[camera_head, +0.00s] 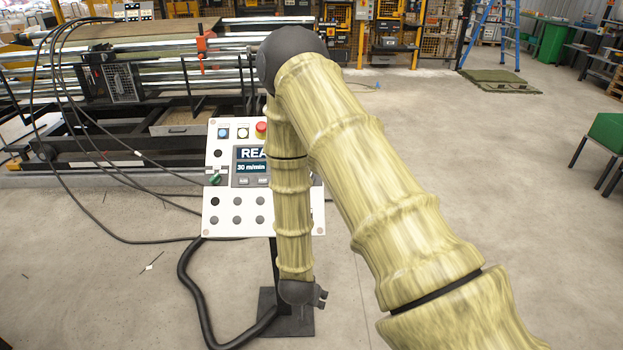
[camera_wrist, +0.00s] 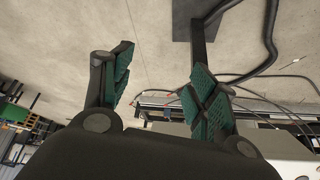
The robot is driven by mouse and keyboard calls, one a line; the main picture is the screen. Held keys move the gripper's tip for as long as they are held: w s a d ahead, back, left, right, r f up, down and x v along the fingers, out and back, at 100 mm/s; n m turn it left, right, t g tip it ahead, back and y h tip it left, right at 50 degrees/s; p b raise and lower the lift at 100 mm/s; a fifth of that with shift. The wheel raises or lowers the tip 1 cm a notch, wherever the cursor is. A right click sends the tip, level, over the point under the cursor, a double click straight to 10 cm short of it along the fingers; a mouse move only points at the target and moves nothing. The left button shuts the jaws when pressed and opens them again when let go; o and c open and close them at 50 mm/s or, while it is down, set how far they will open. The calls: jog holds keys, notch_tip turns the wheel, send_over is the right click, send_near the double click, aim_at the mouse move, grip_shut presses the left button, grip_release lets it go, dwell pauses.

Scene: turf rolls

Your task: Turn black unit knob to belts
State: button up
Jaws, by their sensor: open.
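A white control panel (camera_head: 228,218) stands on a dark post in the head view. It carries a small screen (camera_head: 250,168), a red button (camera_head: 261,129), a green knob (camera_head: 215,178) and rows of dark round controls. Two of these look black, one above the green knob (camera_head: 217,154) and one below it (camera_head: 214,201); I cannot tell which is the unit knob. My arm hides the panel's right part. My gripper (camera_head: 320,297) is below the panel, in front of the post, apart from the controls. In the wrist view my gripper (camera_wrist: 163,84) is open and empty between its green-padded fingers.
A black cable (camera_head: 190,290) loops from the panel to the floor base plate (camera_head: 300,327). Thin cables hang at the left near a long roller machine (camera_head: 130,75). A green-topped stool (camera_head: 606,132) is far right.

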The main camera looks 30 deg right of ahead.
jog(key=w+d+r+m+h, duration=0.1)
jog(key=w+d+r+m, duration=0.4)
jog(key=w+r, duration=0.4)
jog(key=w+d+r+m+b, duration=0.1)
jog(key=w+d+r+m, duration=0.2)
jog(key=w+r+m, duration=0.6)
jog(key=w+d+r+m+h, duration=0.1)
jog(key=w+d+r+m, duration=0.4)
jog(key=r, duration=0.6)
jog(key=x, duration=0.3)
jog(key=p+x, duration=0.1)
jog(key=x, duration=0.2)
jog(key=w+x, duration=0.1)
jog(key=x, duration=0.3)
jog(key=shift+a, duration=0.4)
jog(key=c, duration=1)
